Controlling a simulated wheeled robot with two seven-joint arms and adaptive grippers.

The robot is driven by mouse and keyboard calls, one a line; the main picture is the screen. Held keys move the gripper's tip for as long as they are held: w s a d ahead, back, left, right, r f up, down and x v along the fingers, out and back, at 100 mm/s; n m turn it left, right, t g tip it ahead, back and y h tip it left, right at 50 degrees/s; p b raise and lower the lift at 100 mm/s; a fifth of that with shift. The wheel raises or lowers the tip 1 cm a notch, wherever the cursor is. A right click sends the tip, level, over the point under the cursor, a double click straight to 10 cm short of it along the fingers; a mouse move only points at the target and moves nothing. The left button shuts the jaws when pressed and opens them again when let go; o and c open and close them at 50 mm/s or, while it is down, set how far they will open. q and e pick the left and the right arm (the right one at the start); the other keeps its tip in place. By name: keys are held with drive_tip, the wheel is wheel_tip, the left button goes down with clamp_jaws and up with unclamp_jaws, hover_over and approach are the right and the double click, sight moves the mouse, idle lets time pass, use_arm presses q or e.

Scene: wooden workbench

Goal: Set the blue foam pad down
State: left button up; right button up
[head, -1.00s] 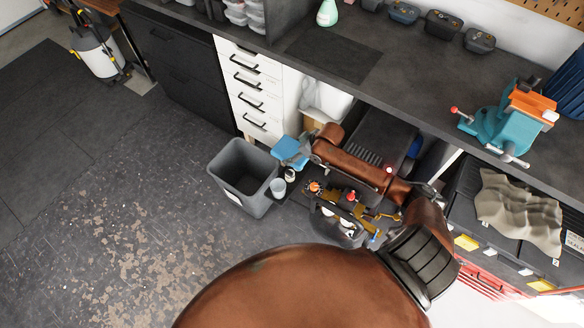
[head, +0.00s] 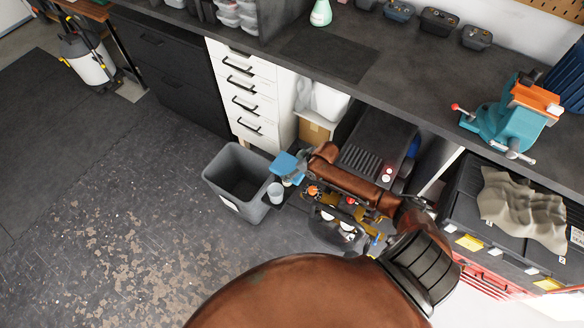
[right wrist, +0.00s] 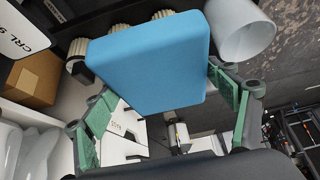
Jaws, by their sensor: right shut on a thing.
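The blue foam pad (head: 285,166) is in my right gripper (head: 299,173), above the area beside the grey bin's right rim. In the right wrist view the pad (right wrist: 150,62) fills the upper middle. The green-padded fingers of my right gripper (right wrist: 166,104) stand at its two sides, shut on it. The pad is tilted in that view and hides much of what lies beneath it, so its height above the surface below cannot be told. My left gripper is not in view.
The open grey bin (head: 238,182) stands left of the pad, with a white cup (head: 275,192) near its right side. A tool caddy (head: 340,226) lies below my right forearm. A cardboard box (head: 316,131) is under the workbench (head: 410,75), beside white drawers (head: 245,90).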

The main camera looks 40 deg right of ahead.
drive_tip(key=shift+f, duration=0.6)
drive_tip(key=o, duration=1.1)
drive_tip(key=shift+r, duration=0.25)
drive_tip(key=p+v, duration=0.3)
drive_tip(key=v, duration=0.9)
drive_tip(key=shift+r+p, duration=0.4)
